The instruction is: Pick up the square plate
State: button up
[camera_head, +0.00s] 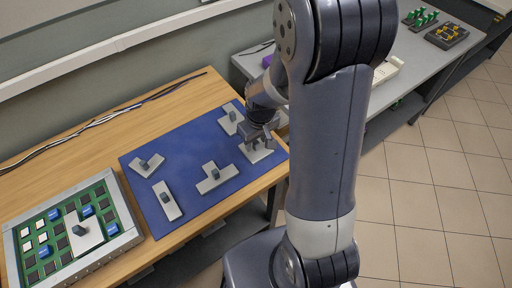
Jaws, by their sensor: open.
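A light grey plate (258,155) that looks square lies on the blue mat (190,150) near its right edge. My gripper (258,143) points down right over this plate, jaws open, and hides part of it. Whether the fingers touch the plate or its knob cannot be told at this size. My arm crosses the middle of the view and covers the area just right of the mat.
On the mat lie an L-shaped plate (147,166), a narrow bar plate (168,204), a T-shaped plate (214,182) and another plate (226,124), with dark knobs. A green board in a grey frame (128,235) sits at the left. Cables (95,124) run along the back.

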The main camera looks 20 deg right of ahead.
aim_at(256, 142)
jog(key=shift+c, duration=0.2)
grip_shut()
dwell(0.3)
notch_tip(256, 142, up, 10)
dwell(0.6)
